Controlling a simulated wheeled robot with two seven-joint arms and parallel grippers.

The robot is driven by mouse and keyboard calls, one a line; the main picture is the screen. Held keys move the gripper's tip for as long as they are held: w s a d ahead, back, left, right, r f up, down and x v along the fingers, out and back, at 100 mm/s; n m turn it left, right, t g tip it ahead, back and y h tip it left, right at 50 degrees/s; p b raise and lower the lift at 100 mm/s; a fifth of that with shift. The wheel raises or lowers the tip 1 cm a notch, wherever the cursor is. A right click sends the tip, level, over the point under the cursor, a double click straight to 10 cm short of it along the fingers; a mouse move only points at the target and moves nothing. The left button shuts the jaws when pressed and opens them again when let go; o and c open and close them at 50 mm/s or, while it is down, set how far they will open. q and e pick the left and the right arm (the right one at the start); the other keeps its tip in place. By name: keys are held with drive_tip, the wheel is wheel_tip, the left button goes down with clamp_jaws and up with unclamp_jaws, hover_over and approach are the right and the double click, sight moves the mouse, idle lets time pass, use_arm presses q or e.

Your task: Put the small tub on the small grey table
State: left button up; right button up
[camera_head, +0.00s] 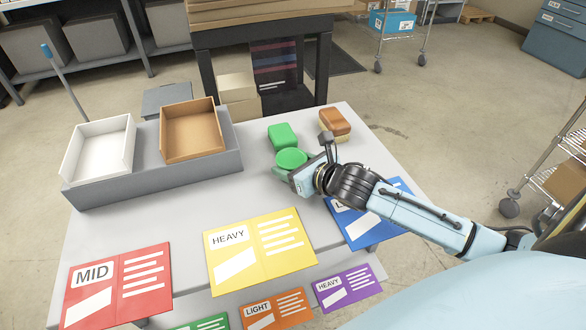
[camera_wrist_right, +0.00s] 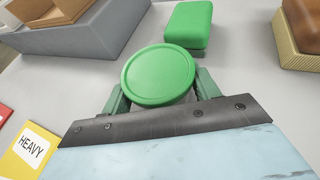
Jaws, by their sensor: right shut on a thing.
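A small round green tub (camera_head: 291,158) with a flat lid is at the right part of the light grey table (camera_head: 275,202). My right gripper (camera_head: 292,165) is shut on the tub. In the right wrist view the green tub (camera_wrist_right: 158,75) sits upright between the two fingers, its lid facing up. Whether its base touches the table top is hidden. My left gripper is not in view.
A green block (camera_head: 283,136) and a brown-topped sponge-like block (camera_head: 335,124) lie just beyond the tub. A white bin (camera_head: 99,150) and a brown bin (camera_head: 191,130) stand in a grey holder at left. Coloured cards, one yellow (camera_head: 260,250), line the front.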

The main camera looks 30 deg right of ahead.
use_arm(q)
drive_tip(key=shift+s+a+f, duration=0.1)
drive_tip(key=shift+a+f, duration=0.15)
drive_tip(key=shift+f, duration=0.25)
use_arm(e)
drive_tip(key=shift+f, duration=0.35)
drive_tip(key=o, duration=1)
drive_tip(key=shift+f, duration=0.2)
drive_tip(key=shift+r, duration=0.15)
drive_tip(key=p+v, duration=0.4)
drive_tip(key=v, duration=0.1)
drive_tip(key=a+r+p+v, duration=0.1)
drive_tip(key=v, duration=0.1)
drive_tip(key=shift+s+d+r+p, duration=0.15)
drive_tip(key=shift+s+p, duration=0.1)
drive_tip(key=shift+p, duration=0.15)
drive_tip(key=p+v, duration=0.2)
drive_tip(key=v, duration=0.1)
drive_tip(key=shift+s+r, duration=0.1)
drive_tip(key=shift+s, duration=0.45)
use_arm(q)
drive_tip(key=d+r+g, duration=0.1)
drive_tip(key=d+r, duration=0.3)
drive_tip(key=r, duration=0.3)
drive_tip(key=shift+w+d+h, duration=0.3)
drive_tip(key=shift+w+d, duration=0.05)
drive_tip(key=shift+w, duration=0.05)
